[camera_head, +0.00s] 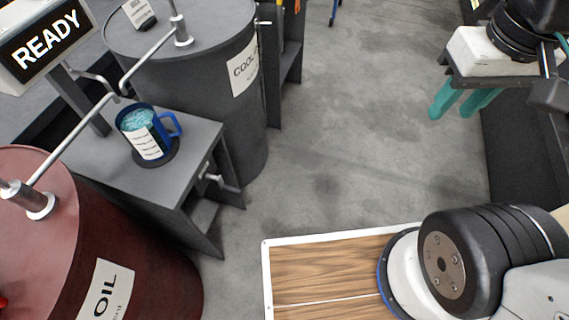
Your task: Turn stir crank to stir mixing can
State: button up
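The mixing can (137,120) is a blue mug-like vessel with a side handle and a white marked label. It holds light-blue contents and stands upright on a dark round pad on the grey stand (192,140), between the two barrels. What looks like the stir crank (220,183) is a small metal handle low on the stand's right face. My gripper (458,106) is at the upper right, far from the stand. Its two teal fingers are apart, with nothing seen between them.
A red oil barrel (150,270) stands at the lower left and a grey coolant barrel (215,75) behind the stand. Pipes run from both toward the can. A sign (45,45) reads READY. Grey floor (345,140) is clear between stand and gripper.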

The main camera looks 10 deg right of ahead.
aim_at(223, 187)
jog(key=z, duration=1.3)
jog(key=k, duration=0.65)
jog(key=u, duration=2.65)
jog(key=i, duration=0.5)
jog(key=u, duration=0.1)
